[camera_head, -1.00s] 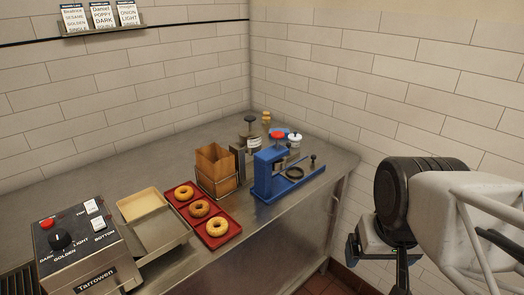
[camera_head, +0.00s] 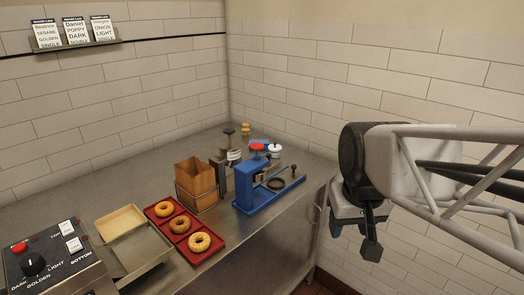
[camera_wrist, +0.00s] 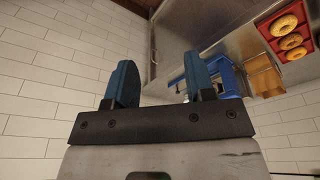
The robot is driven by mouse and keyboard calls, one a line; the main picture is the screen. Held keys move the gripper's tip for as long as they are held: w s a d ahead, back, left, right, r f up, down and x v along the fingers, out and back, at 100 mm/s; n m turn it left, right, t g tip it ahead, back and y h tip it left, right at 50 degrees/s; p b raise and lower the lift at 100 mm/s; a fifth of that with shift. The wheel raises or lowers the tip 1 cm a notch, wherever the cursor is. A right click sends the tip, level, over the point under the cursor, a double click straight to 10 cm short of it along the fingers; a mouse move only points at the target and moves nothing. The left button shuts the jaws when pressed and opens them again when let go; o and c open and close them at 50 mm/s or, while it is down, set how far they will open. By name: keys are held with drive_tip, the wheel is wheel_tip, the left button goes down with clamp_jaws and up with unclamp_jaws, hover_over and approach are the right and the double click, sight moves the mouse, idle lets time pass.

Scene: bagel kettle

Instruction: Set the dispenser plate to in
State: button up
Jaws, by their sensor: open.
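A blue dispenser (camera_head: 243,176) with a red knob (camera_head: 257,147) stands near the right end of the steel counter. Its sliding plate (camera_head: 285,187) reaches out to the right, with a round ring and a small dark knob (camera_head: 294,170) at its end. The dispenser also shows in the wrist view (camera_wrist: 224,72), partly hidden behind a finger. My gripper (camera_head: 350,237) hangs in the air to the right of the counter, apart from the dispenser. In the wrist view its two blue-grey fingers (camera_wrist: 159,84) are spread apart with nothing between them.
A control box (camera_head: 60,275) is at front left. Jars (camera_head: 234,155) stand behind the dispenser. Tiled walls close the back and right.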

drive_tip(key=w+a+r+n, duration=0.1)
drive_tip(key=w+r, duration=0.3)
drive_tip(key=w, duration=1.2)
drive_tip(key=n+g, duration=0.2)
drive_tip(key=n, duration=0.1)
hover_over(269, 154)
drive_tip(key=f, duration=1.7)
drive_tip(key=shift+s+f, duration=0.3)
drive_tip(key=shift+s, duration=0.1)
drive_tip(key=shift+w+f, duration=0.4)
drive_tip(key=shift+f, duration=3.85)
drive_tip(key=shift+c, duration=0.5)
